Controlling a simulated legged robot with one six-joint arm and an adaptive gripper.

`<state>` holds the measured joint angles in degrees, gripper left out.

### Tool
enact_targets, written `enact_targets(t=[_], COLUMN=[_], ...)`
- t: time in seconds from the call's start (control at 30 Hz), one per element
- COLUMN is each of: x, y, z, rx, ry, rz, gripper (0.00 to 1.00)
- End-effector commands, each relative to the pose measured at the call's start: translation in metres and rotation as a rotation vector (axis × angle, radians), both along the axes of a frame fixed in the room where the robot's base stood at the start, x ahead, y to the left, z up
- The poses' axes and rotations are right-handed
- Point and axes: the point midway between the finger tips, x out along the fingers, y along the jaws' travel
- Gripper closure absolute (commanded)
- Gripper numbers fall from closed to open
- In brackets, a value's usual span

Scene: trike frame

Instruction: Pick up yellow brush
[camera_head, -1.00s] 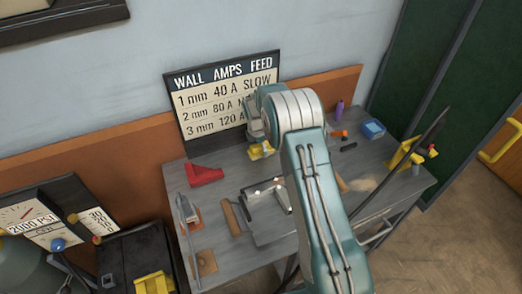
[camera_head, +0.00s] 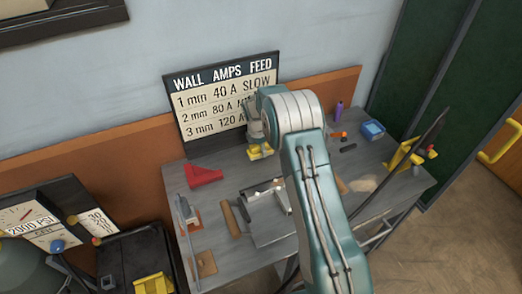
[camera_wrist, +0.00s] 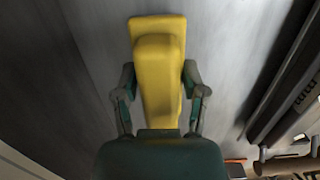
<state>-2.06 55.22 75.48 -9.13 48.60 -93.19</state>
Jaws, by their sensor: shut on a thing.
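The yellow brush (camera_wrist: 158,75) fills the middle of the wrist view. My gripper (camera_wrist: 158,85) is shut on it, with one finger against each side. In the head view only a small part of the yellow brush (camera_head: 255,153) shows beside my arm, over the back of the grey workbench. The rest of it and most of my gripper are hidden there. I cannot tell whether the brush touches the bench top.
The workbench (camera_head: 215,240) holds a red angled block (camera_head: 203,176), a blue box (camera_head: 373,130), a purple bottle (camera_head: 339,111) and wooden blocks. A sign board (camera_head: 215,95) stands behind it against the wall. Dark rods (camera_wrist: 285,80) lie right in the wrist view.

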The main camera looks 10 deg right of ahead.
Motion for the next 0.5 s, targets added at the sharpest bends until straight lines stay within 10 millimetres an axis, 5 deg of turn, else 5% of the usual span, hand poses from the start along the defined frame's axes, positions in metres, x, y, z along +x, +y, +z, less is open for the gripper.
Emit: enact_targets(t=[0.17, 0.5], x=[0.001, -0.032], y=[0.0, -0.01], z=[0.027, 0.065], rx=[0.0, 0.001], ry=[-0.005, -0.003], rz=[0.001, 0.0], gripper=[0.93, 0.93])
